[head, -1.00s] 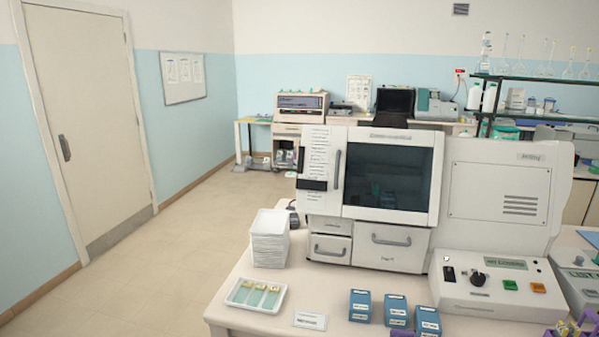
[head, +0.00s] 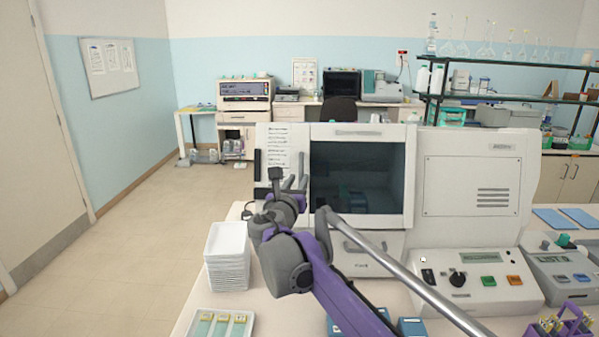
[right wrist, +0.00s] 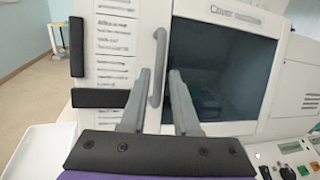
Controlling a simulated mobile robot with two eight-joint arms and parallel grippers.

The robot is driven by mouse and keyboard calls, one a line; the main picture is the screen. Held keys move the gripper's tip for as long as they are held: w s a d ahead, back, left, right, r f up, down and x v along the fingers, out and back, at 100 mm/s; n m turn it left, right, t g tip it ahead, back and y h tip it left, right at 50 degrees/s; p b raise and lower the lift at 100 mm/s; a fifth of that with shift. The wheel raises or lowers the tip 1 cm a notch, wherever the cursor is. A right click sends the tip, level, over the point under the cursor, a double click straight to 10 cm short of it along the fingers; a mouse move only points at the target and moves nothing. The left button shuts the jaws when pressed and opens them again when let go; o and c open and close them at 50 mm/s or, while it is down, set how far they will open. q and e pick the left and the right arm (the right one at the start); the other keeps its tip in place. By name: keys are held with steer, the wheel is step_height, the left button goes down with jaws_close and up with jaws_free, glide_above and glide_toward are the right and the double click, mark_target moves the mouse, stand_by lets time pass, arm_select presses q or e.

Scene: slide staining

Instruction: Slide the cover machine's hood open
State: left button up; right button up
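The cover machine (head: 357,129) is a white cabinet in the middle of the head view. Its hood (head: 375,176) has a large dark window and looks closed. My right gripper (head: 289,181) is in front of the handle. In the right wrist view its two fingers (right wrist: 158,90) are apart, with the handle's lower part between them; I cannot tell whether they touch it. My left gripper is out of view.
A stack of white trays (head: 228,258) stands left of my right arm, with a slide tray (head: 225,316) in front. A control box (head: 474,278) with knob and buttons stands at right. Blue boxes (head: 411,327) lie partly behind my arm.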

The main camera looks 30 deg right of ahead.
mark_target(301, 175)
steer(key=x, duration=0.5)
jaws_close()
stand_by(1.4)
